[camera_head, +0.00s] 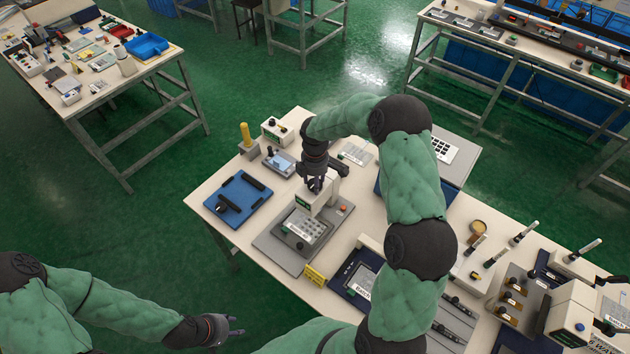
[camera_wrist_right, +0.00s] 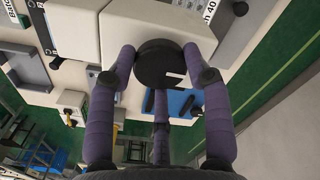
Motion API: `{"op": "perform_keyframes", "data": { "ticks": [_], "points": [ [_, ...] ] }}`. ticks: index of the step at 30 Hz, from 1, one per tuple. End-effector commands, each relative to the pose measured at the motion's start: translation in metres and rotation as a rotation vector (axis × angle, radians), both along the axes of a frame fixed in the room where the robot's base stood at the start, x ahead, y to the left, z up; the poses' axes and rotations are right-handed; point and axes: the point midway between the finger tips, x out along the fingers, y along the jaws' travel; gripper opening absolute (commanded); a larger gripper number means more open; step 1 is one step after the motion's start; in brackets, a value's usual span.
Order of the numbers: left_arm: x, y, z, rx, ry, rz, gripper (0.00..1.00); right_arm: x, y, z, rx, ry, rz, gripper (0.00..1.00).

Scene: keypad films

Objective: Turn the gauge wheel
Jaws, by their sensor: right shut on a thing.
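The gauge wheel (camera_wrist_right: 160,64) is a round black knob with a white mark, on the white head of a bench gauge. My right gripper (camera_head: 316,184) comes down on the gauge (camera_head: 326,199) from above in the head view and hides the wheel there. In the right wrist view, the fingers of my right gripper (camera_wrist_right: 161,72) are closed on both sides of the wheel. A grey keypad film (camera_head: 306,224) lies on the plate below the gauge head. My left gripper (camera_head: 236,326) is empty and open at lower left, in front of the bench and away from the gauge.
A blue tray (camera_head: 258,209) with black handles is left of the gauge. A yellow sign (camera_head: 314,275) stands at its front right, near a dark blue fixture (camera_head: 345,285). My right arm covers the bench middle. Pens and small blocks crowd the bench's right part.

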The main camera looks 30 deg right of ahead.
Motion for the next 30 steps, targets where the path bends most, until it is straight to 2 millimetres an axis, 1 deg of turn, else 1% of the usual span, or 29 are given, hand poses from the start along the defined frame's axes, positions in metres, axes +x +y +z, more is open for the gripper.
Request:
{"op": "perform_keyframes", "data": {
  "ticks": [5, 6, 8, 9, 18, 22, 26, 30],
  "points": [
    [0.0, 0.0, 0.0, 0.0, 0.0, 0.0, 0.4, -0.001, 0.0, -0.001, 0.0, 0.002, 0.003, 0.17],
    [0.0, 0.0, 0.0, 0.0, 0.0, 0.0, 0.4, -0.001, 0.0, -0.001, 0.0, 0.002, 0.003, 0.53],
    [0.0, 0.0, 0.0, 0.0, 0.0, 0.0, 0.4, -0.001, 0.001, -0.001, 0.0, 0.002, 0.003, 0.7],
    [0.0, 0.0, 0.0, 0.0, 0.0, 0.0, 0.4, -0.001, 0.0, -0.001, 0.0, 0.002, 0.002, 0.74],
    [0.0, 0.0, 0.0, 0.0, 0.0, 0.0, 0.4, 0.0, 0.0, 0.0, 0.0, 0.001, 0.001, 0.74],
    [0.0, 0.0, 0.0, 0.0, 0.0, 0.0, 0.4, 0.0, 0.0, 0.007, -0.001, -0.001, 0.0, 0.74],
    [0.0, 0.0, 0.0, 0.0, 0.0, 0.0, 0.4, 0.001, 0.0, 0.025, -0.001, -0.003, 0.0, 0.74],
    [0.0, 0.0, 0.0, 0.0, 0.0, 0.0, 0.4, 0.001, 0.0, 0.053, -0.002, -0.005, 0.0, 0.74]
  ]
}}
